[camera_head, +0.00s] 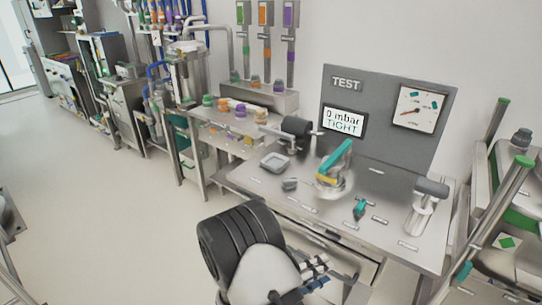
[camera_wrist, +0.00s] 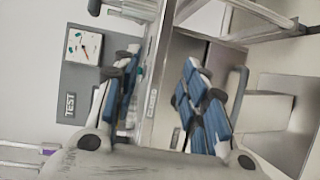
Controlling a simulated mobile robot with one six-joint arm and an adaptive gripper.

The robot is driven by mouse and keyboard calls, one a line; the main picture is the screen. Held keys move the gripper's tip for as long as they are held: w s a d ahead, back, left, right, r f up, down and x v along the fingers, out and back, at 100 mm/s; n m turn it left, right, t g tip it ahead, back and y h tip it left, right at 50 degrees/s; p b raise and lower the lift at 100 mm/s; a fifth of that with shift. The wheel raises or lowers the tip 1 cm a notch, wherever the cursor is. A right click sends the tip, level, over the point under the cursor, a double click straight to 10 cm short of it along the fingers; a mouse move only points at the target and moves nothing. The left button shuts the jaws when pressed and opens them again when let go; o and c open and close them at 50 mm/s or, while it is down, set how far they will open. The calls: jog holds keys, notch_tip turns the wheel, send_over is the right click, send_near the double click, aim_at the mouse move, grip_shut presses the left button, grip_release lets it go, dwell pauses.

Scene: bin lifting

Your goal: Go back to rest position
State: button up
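My gripper (camera_head: 314,272) is low in front of the metal test table (camera_head: 255,185) in the head view, beside the black ribbed part of my arm. In the wrist view, my gripper (camera_wrist: 163,95) shows two blue-padded fingers set well apart. Nothing is held between them. The table's edge and panel show behind the fingers. The wrist view is turned on its side.
The table carries a grey TEST panel (camera_head: 388,110) with a display and gauge, a teal-handled fitting (camera_head: 336,160), a small grey tray (camera_head: 275,162) and a metal cup (camera_head: 421,215). Another bench (camera_head: 200,118) stands behind left. Open floor (camera_head: 100,210) lies left.

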jog(key=s+d+r+m+g+y, duration=0.2)
jog(key=s+d+r+m+g, duration=0.15)
jog(key=s+r, duration=0.35)
jog(key=s+d+r+m+g+y, duration=0.2)
jog(key=s+d+r+g+y, duration=0.1)
jog(key=s+d+r+g, duration=0.4)
jog(key=s+a+r+t+y, duration=0.7)
jog(key=s+a+r+y, duration=0.2)
jog(key=s, duration=0.1)
jog(key=shift+s+a+y, duration=0.3)
jog(key=shift+a+y, duration=0.05)
jog(key=shift+y, duration=0.05)
jog(key=shift+m, duration=0.25)
dwell(1.3)
